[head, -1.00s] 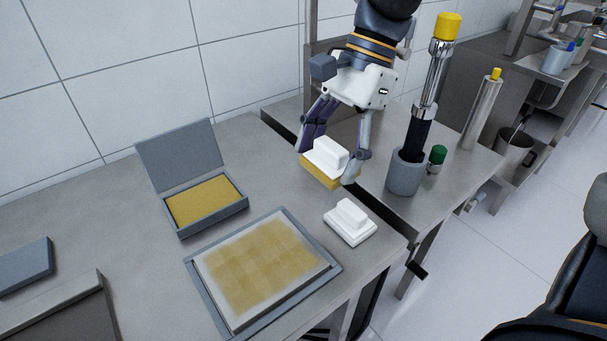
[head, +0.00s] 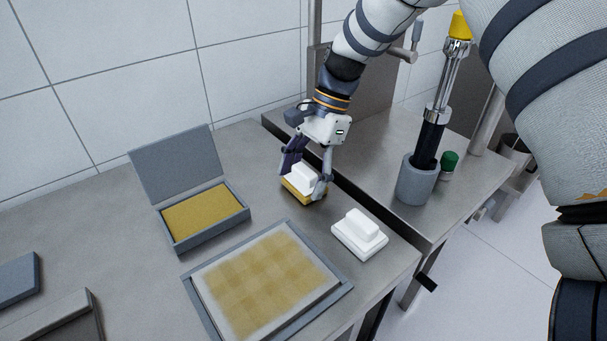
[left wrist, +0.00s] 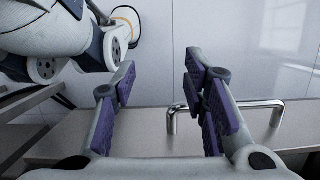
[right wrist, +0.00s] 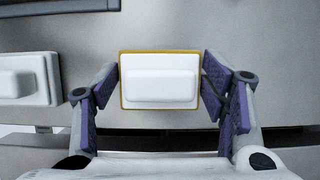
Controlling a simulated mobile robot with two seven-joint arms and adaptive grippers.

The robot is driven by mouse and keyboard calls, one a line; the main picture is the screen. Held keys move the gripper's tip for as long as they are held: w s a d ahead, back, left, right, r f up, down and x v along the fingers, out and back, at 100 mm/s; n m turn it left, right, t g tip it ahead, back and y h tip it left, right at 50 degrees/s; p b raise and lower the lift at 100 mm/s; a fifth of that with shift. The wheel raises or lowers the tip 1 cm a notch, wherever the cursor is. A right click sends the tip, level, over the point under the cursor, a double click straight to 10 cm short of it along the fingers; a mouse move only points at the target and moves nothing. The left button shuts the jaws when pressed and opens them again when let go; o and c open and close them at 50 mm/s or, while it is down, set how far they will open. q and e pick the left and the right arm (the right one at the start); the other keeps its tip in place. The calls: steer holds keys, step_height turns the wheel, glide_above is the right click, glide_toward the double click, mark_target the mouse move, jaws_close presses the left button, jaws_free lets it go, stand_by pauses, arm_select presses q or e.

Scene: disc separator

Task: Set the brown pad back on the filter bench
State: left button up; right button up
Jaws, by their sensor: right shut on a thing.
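The brown pad (head: 301,190) has a white handle block on top and a yellow-brown underside. It is at the bench's back right, near the gap to the neighbouring bench. My right gripper (head: 306,178) is shut on its white handle; the right wrist view shows the pad (right wrist: 160,80) between the fingers. The pad is at or very close to the filter bench surface (head: 265,190); I cannot tell whether it touches. My left gripper (left wrist: 165,105) is open and empty in the left wrist view, apart from the pad, and outside the head view.
A white pad (head: 360,234) stands to the right of a framed tray (head: 345,285) with a brown-stained sheet. An open grey box (head: 180,243) with a yellow sponge is at the left. A grey holder (head: 416,180) with a tall tool stands on the neighbouring bench.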

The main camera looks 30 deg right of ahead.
steer(key=shift+f, duration=0.15)
steer(key=o, duration=1.2)
steer(key=v, duration=1.2)
steer(key=shift+a, duration=0.1)
